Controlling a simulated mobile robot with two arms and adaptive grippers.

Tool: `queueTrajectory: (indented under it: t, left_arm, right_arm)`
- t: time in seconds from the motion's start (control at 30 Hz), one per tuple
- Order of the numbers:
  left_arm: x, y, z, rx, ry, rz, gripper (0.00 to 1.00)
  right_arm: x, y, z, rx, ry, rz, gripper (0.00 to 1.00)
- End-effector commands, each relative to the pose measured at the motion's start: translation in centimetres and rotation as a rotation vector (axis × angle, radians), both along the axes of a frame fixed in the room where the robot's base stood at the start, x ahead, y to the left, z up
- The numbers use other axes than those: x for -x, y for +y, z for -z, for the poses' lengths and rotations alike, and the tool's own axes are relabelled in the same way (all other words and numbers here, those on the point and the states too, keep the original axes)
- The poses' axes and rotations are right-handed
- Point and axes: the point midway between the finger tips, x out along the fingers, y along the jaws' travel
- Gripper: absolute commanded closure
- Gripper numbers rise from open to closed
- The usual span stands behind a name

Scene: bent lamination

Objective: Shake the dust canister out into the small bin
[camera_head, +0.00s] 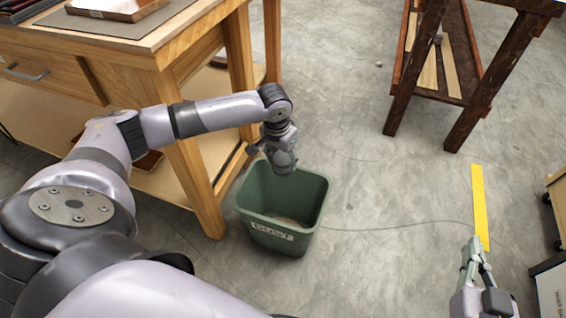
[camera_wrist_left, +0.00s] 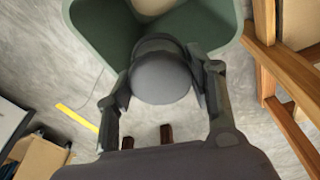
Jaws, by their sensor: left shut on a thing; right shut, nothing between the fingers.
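The small bin (camera_head: 282,235) is green, open-topped and labelled DUST. It stands on the concrete floor beside the wooden bench, with a pale patch in its bottom. My left gripper (camera_head: 281,160) is above the bin's far rim. In the left wrist view my left gripper (camera_wrist_left: 160,95) is shut on the dust canister (camera_wrist_left: 160,75), a dark grey rounded body between the fingers. The bin (camera_wrist_left: 100,25) shows behind the canister there. Whether dust is leaving the canister I cannot tell. My right gripper (camera_head: 474,245) is shut and empty, at the lower right, well away from the bin.
The wooden bench (camera_head: 150,45) with a drawer and lower shelf stands close to the bin's left. A dark wooden trestle (camera_head: 430,70) stands at the upper right.

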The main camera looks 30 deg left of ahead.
Motion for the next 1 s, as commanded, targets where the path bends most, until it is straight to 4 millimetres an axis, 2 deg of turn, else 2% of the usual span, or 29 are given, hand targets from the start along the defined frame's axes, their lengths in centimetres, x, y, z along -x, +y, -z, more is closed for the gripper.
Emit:
queueTrajectory:
  t: [0.03,0.07,0.13,0.17,0.23,0.27,0.33,0.37,0.43,0.83,0.93,1.0]
  left_arm:
    - [-0.4,0.0,-3.2,0.003,-0.018,0.0,0.89]
    - [-0.3,0.0,-4.3,0.002,-0.015,0.0,0.89]
    - [0.2,0.0,-0.3,-0.001,0.008,-0.001,0.89]
    - [0.1,0.0,0.7,0.0,0.004,-0.001,0.89]
    - [-0.5,0.0,-3.2,0.003,-0.019,0.0,0.89]
    - [-0.4,0.0,-4.3,0.002,-0.017,0.0,0.89]
    - [0.2,0.0,-0.3,-0.001,0.007,-0.001,0.89]
    - [0.1,0.0,0.8,0.0,0.005,-0.001,0.89]
    - [-0.2,0.0,0.2,0.001,-0.006,-0.001,0.89]
    - [-0.2,-0.1,0.1,0.002,-0.006,0.0,0.89]
    - [-0.2,-1.5,-1.1,0.004,-0.01,0.001,0.89]
    - [-0.1,-3.4,-2.8,0.006,-0.013,-0.002,0.89]
  right_arm:
    - [0.0,0.0,-0.1,0.0,0.0,0.0,1.0]
    - [0.0,0.0,0.0,0.0,0.001,0.0,1.0]
    - [0.0,0.0,0.1,0.0,0.0,-0.001,1.0]
    - [0.0,0.0,0.0,0.001,0.0,-0.001,1.0]
    - [0.0,0.0,-0.1,0.002,-0.002,-0.003,1.0]
    - [0.0,0.0,0.0,0.003,0.0,-0.003,1.0]
    - [0.0,0.1,0.2,0.003,0.0,-0.003,1.0]
    - [0.0,0.1,0.0,0.002,-0.001,-0.003,1.0]
    - [0.0,0.0,-0.1,0.003,-0.002,-0.003,1.0]
    - [0.0,0.0,0.0,0.003,-0.001,-0.003,1.0]
    - [0.0,0.0,0.0,0.003,-0.001,-0.003,1.0]
    - [0.0,0.0,0.0,0.002,-0.001,-0.003,1.0]
